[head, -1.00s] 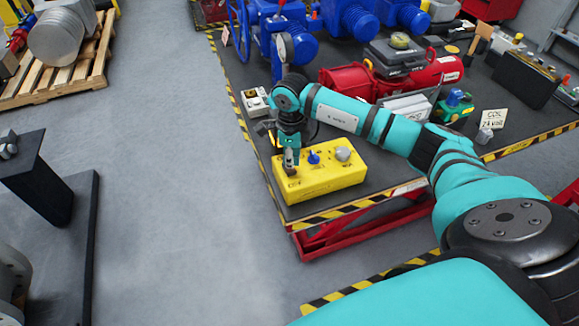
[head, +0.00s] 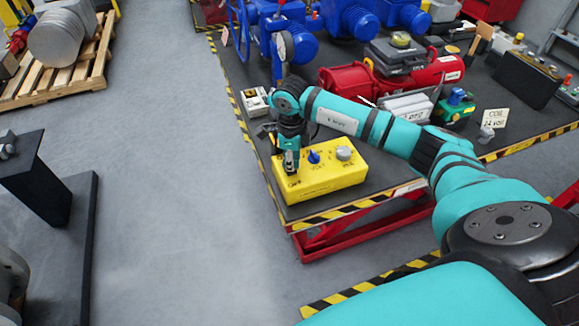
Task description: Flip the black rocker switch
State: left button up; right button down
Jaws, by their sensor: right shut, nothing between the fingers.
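A yellow control box (head: 330,180) sits at the near left corner of the dark table. On its top are a blue knob (head: 314,156) and a grey round knob (head: 344,153), with printed labels. My right gripper (head: 291,171) points down at the left end of the box, shut and empty. Its tips are at or just above the box top; I cannot tell if they touch. The black rocker switch is not clearly seen; the gripper covers that end of the box. My left gripper is not in view.
A small white box with buttons (head: 255,101) stands behind, at the table's left edge. Blue valve actuators (head: 350,20), a red actuator (head: 350,85) and a sign (head: 493,119) stand on the table.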

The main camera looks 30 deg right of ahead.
jog(key=shift+s+f+b, duration=0.1)
jog(key=shift+f+b, duration=0.3)
jog(key=shift+f, duration=0.15)
jog(key=shift+r+p, duration=0.6)
jog(key=shift+r, duration=0.25)
jog(key=shift+r+p, duration=1.4)
jog(key=shift+r, duration=1.35)
jog(key=shift+f, duration=0.1)
